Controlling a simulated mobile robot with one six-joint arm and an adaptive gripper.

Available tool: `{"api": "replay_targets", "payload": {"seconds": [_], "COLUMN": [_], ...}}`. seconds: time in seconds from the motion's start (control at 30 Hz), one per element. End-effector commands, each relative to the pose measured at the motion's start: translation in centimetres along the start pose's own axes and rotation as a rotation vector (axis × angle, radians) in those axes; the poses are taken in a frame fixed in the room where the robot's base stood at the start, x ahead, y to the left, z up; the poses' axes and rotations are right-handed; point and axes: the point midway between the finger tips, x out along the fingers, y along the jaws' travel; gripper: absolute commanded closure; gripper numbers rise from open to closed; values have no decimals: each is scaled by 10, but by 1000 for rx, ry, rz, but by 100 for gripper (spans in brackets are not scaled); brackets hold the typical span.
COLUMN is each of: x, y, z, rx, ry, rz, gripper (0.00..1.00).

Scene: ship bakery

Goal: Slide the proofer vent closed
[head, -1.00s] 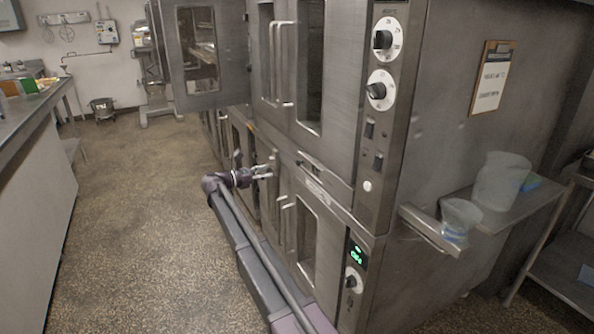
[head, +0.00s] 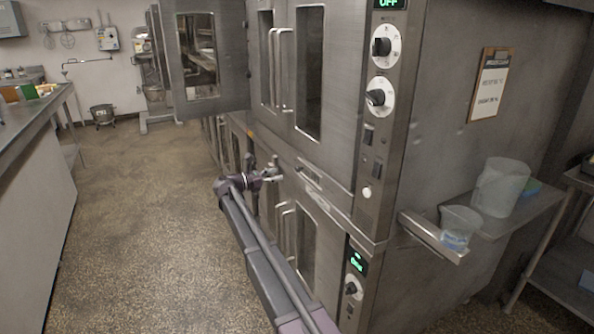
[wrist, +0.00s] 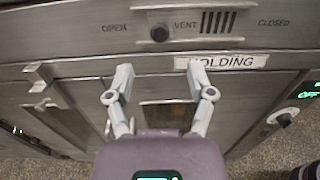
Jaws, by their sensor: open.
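The proofer vent slider is a small dark round knob (wrist: 159,33) in the wrist view. It sits in the left part of the vent slot (wrist: 184,36), nearer the OPEN label than the CLOSED label, with slats showing to its right. The vent strip also shows on the oven front in the head view (head: 309,174). My gripper (wrist: 160,73) is open and empty. In the wrist view its fingertips straddle the space below the knob, apart from it. In the head view my gripper (head: 276,171) is just left of the vent strip.
A HOLDING label (wrist: 222,62) lies just below the vent. Door handles (head: 286,217) stick out below my gripper, and an upper door (head: 200,60) stands open at the left. A shelf with plastic tubs (head: 500,187) is at the right. The floor (head: 150,210) at left is clear.

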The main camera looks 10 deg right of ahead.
Motion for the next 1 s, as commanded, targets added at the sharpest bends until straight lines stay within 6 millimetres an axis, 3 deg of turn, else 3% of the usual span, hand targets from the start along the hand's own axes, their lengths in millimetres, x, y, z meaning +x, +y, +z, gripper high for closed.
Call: {"api": "replay_targets", "payload": {"seconds": [0.5, 0.7, 1.0], "x": [76, 89, 92], "y": [0, 0, 0], "z": [0, 0, 0], "rx": [0, 0, 0], "ry": [0, 0, 0], "rz": [-1, 0, 1], "gripper": [31, 31, 31]}}
